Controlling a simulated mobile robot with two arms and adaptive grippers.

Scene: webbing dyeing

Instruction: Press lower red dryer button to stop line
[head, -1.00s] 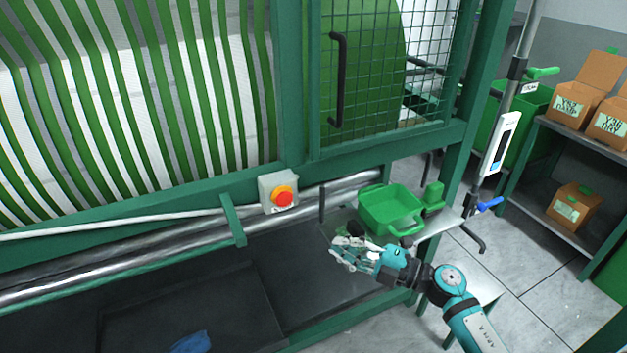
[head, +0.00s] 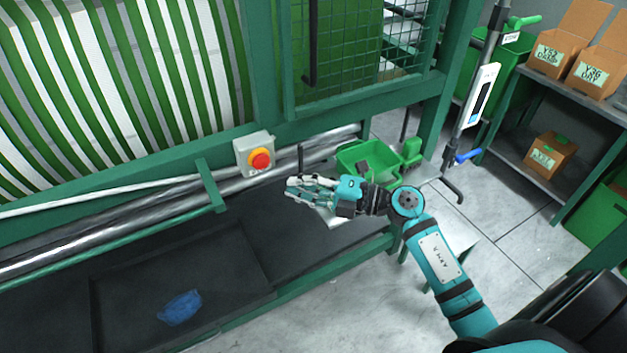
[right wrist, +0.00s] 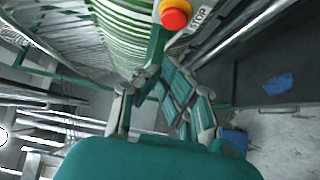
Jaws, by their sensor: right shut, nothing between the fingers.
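A red button (head: 260,161) with a yellow collar sits on a small grey box (head: 243,146) fixed to the green machine frame, left of centre in the head view. In the right wrist view the red button (right wrist: 174,19) is at the top, beside a STOP label (right wrist: 199,17). My right gripper (head: 290,190) is just right of and below the button, apart from it, pointing left. Its fingers are shut and hold nothing; they also show in the right wrist view (right wrist: 165,78). My left gripper is not in view.
A green tray (head: 352,152) stands behind my right gripper. Metal rollers (head: 180,193) run below the button box, and a thin dark upright rod (head: 301,160) stands near my fingers. A blue cloth-like item (head: 180,307) lies in the dark trough. Boxes (head: 566,50) fill a shelf at right.

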